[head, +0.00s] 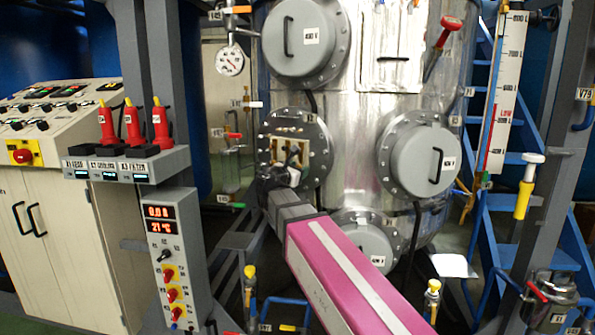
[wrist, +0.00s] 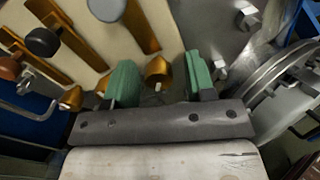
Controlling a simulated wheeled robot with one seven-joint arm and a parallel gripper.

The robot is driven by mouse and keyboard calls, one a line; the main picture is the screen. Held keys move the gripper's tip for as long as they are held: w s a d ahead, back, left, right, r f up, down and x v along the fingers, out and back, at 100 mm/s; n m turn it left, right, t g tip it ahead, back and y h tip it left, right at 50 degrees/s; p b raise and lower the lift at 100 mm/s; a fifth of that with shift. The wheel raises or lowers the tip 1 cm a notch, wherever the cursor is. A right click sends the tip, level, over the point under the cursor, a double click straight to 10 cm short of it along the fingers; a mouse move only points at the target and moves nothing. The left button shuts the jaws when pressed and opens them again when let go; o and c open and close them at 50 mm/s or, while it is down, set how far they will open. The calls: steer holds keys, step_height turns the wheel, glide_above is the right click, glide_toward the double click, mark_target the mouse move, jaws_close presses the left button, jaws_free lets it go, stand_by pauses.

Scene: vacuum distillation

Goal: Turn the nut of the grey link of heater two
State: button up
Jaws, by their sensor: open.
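In the wrist view my gripper (wrist: 160,80) is open, with its two green fingers apart. A brass nut (wrist: 157,71) lies between the fingers, with visible gaps on both sides. A brass link (wrist: 140,28) with a light grey knob (wrist: 107,8) runs down towards this nut on the pale terminal panel (wrist: 75,15). Beside it are brass links with a black knob (wrist: 42,42) and a brown knob (wrist: 8,65). In the head view my gripper (head: 291,166) is at the terminal panel (head: 284,150) on the vessel flange; it hides part of the panel.
In the wrist view, hex bolts (wrist: 248,18) stand on the grey flange to the right, near a round cover (wrist: 285,85). A bent metal handle (wrist: 25,108) is at left. In the head view, round covers (head: 420,160) surround the panel on the steel vessel.

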jaws_close()
steer(key=c, duration=0.9)
jaws_free()
